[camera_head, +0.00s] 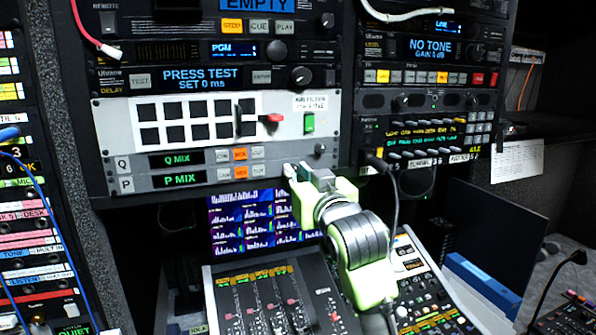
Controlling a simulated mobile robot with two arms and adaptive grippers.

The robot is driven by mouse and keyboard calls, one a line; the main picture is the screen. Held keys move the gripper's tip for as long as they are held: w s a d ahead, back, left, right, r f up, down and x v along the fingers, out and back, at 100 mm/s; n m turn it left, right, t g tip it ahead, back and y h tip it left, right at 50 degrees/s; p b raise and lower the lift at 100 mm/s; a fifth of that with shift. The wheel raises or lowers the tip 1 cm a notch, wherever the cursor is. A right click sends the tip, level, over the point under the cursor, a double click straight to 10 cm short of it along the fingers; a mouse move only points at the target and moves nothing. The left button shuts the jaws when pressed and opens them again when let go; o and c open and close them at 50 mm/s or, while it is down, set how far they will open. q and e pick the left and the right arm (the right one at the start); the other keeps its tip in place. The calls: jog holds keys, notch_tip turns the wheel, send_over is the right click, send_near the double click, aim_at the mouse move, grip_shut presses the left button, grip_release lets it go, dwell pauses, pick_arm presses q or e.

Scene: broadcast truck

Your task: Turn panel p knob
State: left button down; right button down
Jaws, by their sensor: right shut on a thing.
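Panel P (150,182) is the lower grey strip in the middle rack, with a green "P MIX" display (180,179) and small buttons to its right. My right gripper (294,172) reaches up from the lower right, with its fingertips at the right end of this strip. It is shut on the panel P knob, which the fingers hide. Panel Q (145,162) lies just above, with a "Q MIX" display and its own small dark knob (320,149) uncovered. My left gripper is not in view.
A red lever (272,118) and a green switch (309,122) stand out from the white panel above. A dark cable (393,195) hangs just right of my gripper. A monitor (240,222) and a fader desk (265,300) lie below.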

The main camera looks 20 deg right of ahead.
jog(key=shift+f+m, duration=0.3)
jog(key=shift+m, duration=0.8)
jog(key=c, duration=2)
grip_release()
jog(key=shift+r, duration=0.1)
jog(key=s, duration=1.2)
